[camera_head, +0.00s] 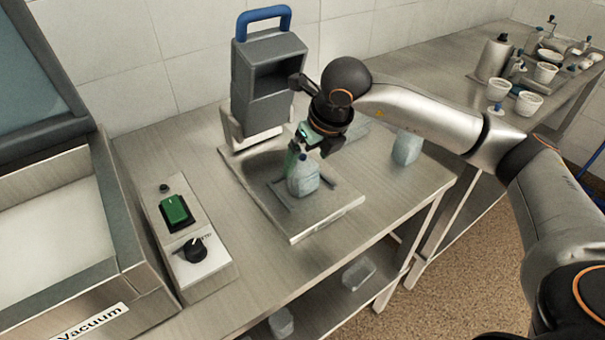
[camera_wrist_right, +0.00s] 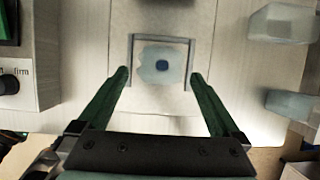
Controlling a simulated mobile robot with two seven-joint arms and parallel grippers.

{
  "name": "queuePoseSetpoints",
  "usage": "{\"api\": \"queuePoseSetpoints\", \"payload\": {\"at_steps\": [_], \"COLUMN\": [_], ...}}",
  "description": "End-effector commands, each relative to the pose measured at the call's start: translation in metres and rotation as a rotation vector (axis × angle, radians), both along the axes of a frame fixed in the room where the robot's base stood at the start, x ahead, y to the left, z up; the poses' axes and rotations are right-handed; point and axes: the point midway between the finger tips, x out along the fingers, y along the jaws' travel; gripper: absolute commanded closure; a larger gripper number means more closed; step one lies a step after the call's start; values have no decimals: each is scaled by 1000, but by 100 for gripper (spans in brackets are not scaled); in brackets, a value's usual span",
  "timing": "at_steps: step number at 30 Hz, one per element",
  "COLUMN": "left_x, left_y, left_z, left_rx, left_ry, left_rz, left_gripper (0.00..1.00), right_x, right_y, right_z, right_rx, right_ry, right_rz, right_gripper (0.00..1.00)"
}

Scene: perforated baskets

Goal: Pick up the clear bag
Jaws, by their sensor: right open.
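A clear, pale bluish bag (camera_head: 303,179) stands on a metal plate in the head view. In the right wrist view the bag (camera_wrist_right: 150,72) is seen from above, with a dark blue spot at its middle, inside a grey three-sided bracket (camera_wrist_right: 162,38). My right gripper (camera_head: 303,150) is just above and behind the bag in the head view. In the right wrist view its green fingers (camera_wrist_right: 160,77) are spread, one on each side of the bag, with nothing held. Whether they touch it is not clear. My left gripper is not in view.
A grey sealing device with a blue handle (camera_head: 265,72) stands behind the plate (camera_head: 322,215). Another pale bag-like item (camera_head: 406,148) stands to the right. A control box (camera_head: 195,262) and a vacuum machine (camera_head: 70,240) are at left. White cups (camera_head: 528,103) sit on the far table.

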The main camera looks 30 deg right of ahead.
Motion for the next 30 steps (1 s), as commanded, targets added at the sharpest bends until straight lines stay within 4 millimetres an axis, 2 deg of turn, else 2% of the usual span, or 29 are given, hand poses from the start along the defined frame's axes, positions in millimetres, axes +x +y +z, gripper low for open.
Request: {"api": "queuePoseSetpoints", "payload": {"at_steps": [5, 15, 24, 30], "left_x": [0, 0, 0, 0], "left_y": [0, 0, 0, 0], "left_z": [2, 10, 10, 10], "left_rx": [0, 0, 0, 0], "left_ry": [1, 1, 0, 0], "left_rz": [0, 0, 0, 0], "left_gripper": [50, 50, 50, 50], "right_x": [4, 20, 21, 21], "right_y": [1, 2, 2, 2], "right_z": [-12, -54, -59, -59], "right_rx": [1, 2, 3, 3], "right_ry": [0, 1, -1, -1], "right_rz": [2, 2, 2, 2], "right_gripper": [0, 0, 0, 22]}}
